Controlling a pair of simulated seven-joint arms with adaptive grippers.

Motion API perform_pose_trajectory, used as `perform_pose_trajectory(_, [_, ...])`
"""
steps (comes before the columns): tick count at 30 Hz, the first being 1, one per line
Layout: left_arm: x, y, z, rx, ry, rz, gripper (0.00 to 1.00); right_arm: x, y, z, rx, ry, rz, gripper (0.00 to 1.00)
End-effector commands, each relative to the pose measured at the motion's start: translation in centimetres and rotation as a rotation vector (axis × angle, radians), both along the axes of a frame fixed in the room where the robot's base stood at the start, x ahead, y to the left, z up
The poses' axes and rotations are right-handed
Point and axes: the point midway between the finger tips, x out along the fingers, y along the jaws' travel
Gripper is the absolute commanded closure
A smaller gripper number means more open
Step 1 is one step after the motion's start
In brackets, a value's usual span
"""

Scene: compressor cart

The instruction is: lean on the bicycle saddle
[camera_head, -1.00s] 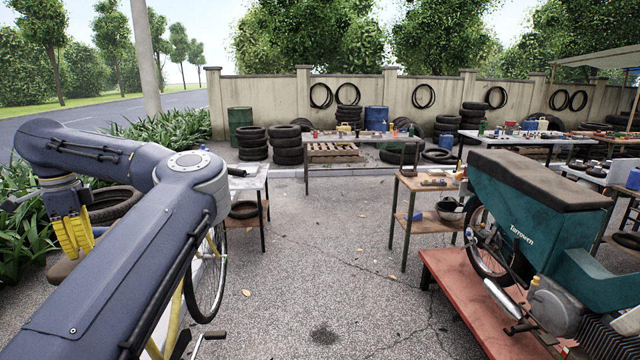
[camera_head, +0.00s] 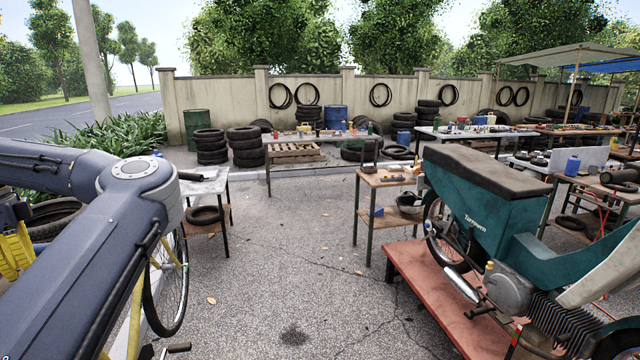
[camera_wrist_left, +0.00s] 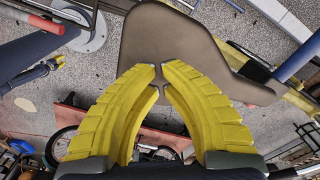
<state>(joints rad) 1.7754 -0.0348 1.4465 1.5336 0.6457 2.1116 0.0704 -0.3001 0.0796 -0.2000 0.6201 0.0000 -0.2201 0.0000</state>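The brown bicycle saddle (camera_wrist_left: 165,32) shows in the left wrist view, just beyond the tips of my left gripper (camera_wrist_left: 160,72). The yellow fingers curve together and their tips meet or nearly meet over the saddle's surface, with nothing between them. I cannot tell whether they touch it. In the head view my left gripper (camera_head: 14,250) is cut off at the left edge, and the saddle does not show there. The bicycle's front wheel (camera_head: 184,290) and yellow frame show behind and below my left arm.
A red platform (camera_head: 425,285) carrying a teal motorbike (camera_head: 480,215) stands at the right. A small metal-topped table (camera_head: 208,185) stands beyond my left arm, and a wooden workbench (camera_head: 385,178) near the middle. The paved ground between them is clear.

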Motion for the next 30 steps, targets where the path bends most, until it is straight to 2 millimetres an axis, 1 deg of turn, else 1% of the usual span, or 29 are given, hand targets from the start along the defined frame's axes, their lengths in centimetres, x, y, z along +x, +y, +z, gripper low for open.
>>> perform_pose_trajectory(13, [0.0, 0.0, -0.1, 0.000, 0.000, 0.000, 1.00, 0.0, 0.0, 0.0, 0.000, 0.000, 0.000, 0.65])
perform_pose_trajectory(30, [0.0, 0.0, -1.1, 0.000, 0.001, 0.000, 1.00, 0.0, 0.0, 0.0, 0.000, 0.000, 0.000, 0.65])
